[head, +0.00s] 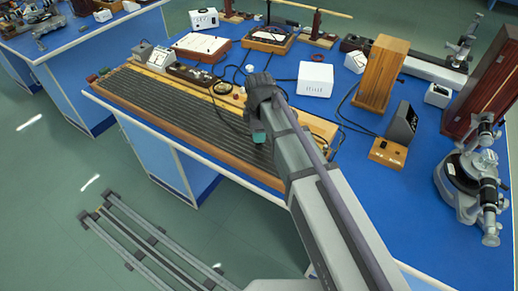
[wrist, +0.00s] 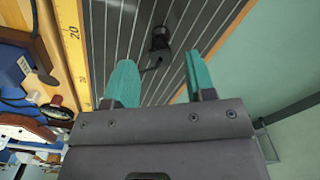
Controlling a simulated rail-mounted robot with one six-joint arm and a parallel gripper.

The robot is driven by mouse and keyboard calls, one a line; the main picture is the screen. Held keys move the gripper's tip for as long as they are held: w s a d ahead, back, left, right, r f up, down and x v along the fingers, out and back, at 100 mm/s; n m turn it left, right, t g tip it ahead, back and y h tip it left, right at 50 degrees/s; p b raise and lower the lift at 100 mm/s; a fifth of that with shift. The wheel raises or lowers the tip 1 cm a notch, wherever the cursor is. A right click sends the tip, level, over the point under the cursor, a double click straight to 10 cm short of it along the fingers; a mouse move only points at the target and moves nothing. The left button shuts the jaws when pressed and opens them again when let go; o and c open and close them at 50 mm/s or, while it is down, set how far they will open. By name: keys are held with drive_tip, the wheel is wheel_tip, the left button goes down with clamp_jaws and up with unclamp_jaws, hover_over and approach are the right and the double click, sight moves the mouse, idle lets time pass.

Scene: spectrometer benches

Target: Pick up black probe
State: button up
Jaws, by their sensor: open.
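The black probe (wrist: 160,42) sits on the dark board with pale lines (wrist: 185,30). In the wrist view it lies between and beyond my two teal fingertips, with a thin dark lead or tip beside it. My gripper (wrist: 161,78) is open, and the probe is not touched by either finger in this view. In the head view my gripper (head: 258,136) hangs over the long ribbed board (head: 175,102); my arm and gripper cover that part, and I cannot make out the probe there. The height of the fingers above the board is hard to tell.
A yellow ruler (wrist: 73,35) runs along the board's edge. Behind the board stand a white box (head: 315,79), a wooden block (head: 381,75) and a dark meter (head: 402,123). Cables lie around them. A microscope-like instrument (head: 470,185) stands at the right.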

wheel_tip(320, 180, down, 4)
drive_tip(key=b, duration=0.2)
drive_tip(key=shift+f+b, duration=0.1)
drive_tip(key=shift+b, duration=0.25)
drive_tip(key=shift+r, duration=0.2)
clamp_jaws()
